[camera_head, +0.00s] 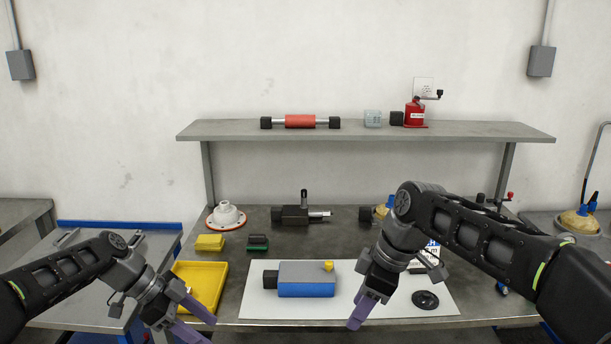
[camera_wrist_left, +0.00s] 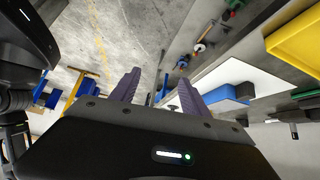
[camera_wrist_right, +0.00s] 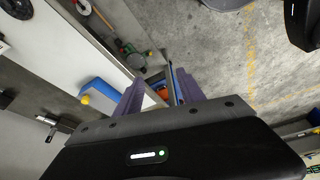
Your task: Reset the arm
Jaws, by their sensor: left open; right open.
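My left gripper (camera_head: 192,318) is at the lower left of the head view, in front of the table's front edge near the yellow tray. Its purple fingers are apart and nothing is between them; they also show in the left wrist view (camera_wrist_left: 158,88). My right gripper (camera_head: 368,300) hangs over the front right part of the white mat, its fingers pointing down. In the right wrist view its fingers (camera_wrist_right: 160,95) are apart and empty. My right arm covers part of the table's right side.
A blue and grey block (camera_head: 306,289) and a black disc (camera_head: 425,300) lie on the white mat (camera_head: 250,306). The yellow tray (camera_head: 222,272) is at left. A shelf (camera_head: 370,131) with several items stands behind. A white flanged part (camera_head: 226,216) and a black tool (camera_head: 295,215) stand at the back.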

